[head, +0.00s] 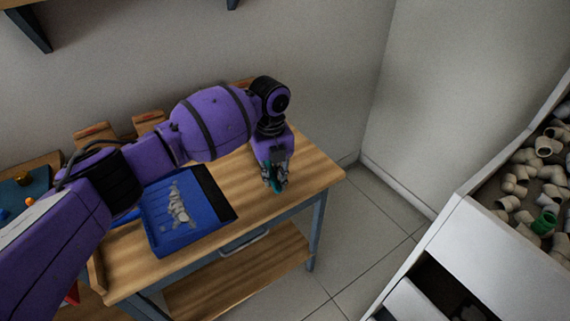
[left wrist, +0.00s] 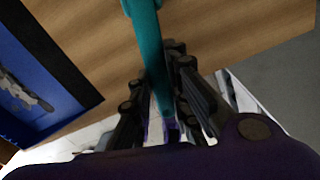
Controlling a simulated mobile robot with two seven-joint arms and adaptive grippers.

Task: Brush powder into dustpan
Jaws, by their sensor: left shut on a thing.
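My left gripper (head: 274,178) hangs above the right part of the wooden table and is shut on a teal handle (head: 273,187). In the left wrist view the teal handle (left wrist: 152,50) runs between the fingers of the gripper (left wrist: 165,95); the brush end is not visible. A blue dustpan (head: 160,235) with a black edge strip lies on the table, left of the gripper. Pale grey powder or pieces (head: 178,208) lie on its blue surface. The dustpan (left wrist: 40,70) also shows at the left of the left wrist view. My right gripper is not in view.
The wooden table (head: 312,172) has bare wood around the gripper and a lower shelf (head: 240,278). Wooden blocks (head: 95,133) stand at its back left. A white bin unit (head: 500,250) with several pipe fittings (head: 545,146) stands at the right, across a tiled floor gap.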

